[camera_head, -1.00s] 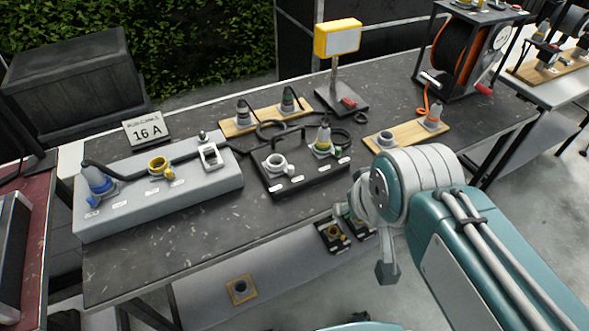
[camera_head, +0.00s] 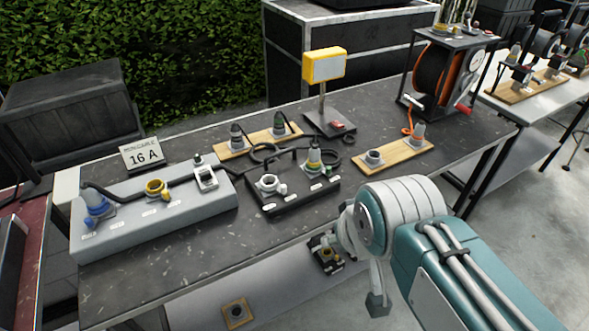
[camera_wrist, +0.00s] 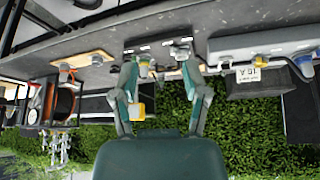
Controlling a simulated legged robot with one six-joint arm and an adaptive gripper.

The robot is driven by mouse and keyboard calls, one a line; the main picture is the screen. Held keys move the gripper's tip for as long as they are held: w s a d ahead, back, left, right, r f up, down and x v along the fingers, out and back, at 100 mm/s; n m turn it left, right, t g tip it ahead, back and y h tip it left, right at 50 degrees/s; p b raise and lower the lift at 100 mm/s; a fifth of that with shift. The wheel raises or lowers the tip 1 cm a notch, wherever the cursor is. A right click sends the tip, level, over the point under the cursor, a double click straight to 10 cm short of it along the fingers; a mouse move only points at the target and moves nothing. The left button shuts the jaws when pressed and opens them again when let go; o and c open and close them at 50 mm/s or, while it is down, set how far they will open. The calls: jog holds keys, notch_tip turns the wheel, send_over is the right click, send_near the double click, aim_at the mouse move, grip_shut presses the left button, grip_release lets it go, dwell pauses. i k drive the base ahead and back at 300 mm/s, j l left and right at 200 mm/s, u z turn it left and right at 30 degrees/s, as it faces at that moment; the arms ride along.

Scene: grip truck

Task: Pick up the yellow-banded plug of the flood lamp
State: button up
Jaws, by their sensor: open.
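The flood lamp (camera_head: 324,65) has a yellow head on a post and dark base at the back of the bench; it also shows in the wrist view (camera_wrist: 137,111). The plug with a yellow-green band (camera_head: 314,158) stands upright in the black socket box (camera_head: 272,205) at the bench's middle. My gripper (camera_wrist: 158,60) is open and empty in the upside-down wrist view. The banded plug (camera_wrist: 144,66) shows between its fingers, nearer the left one, and appears farther off. In the head view my arm is in front of the bench, right of the box; its fingers are not clear there.
A grey socket box (camera_head: 150,215) with blue and yellow sockets is at left, beside a 16 A sign (camera_head: 142,154). Two dark plugs stand on a wooden board (camera_head: 232,146) behind. Another board (camera_head: 392,160) and an orange cable reel (camera_head: 434,75) are at right. Cables lie between.

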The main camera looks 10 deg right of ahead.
aim_at(314, 160)
jog(key=i+l+u, duration=0.15)
jog(key=l, duration=0.2)
jog(key=i+l+u, duration=0.35)
jog(key=l, duration=0.4)
jog(key=i, duration=0.05)
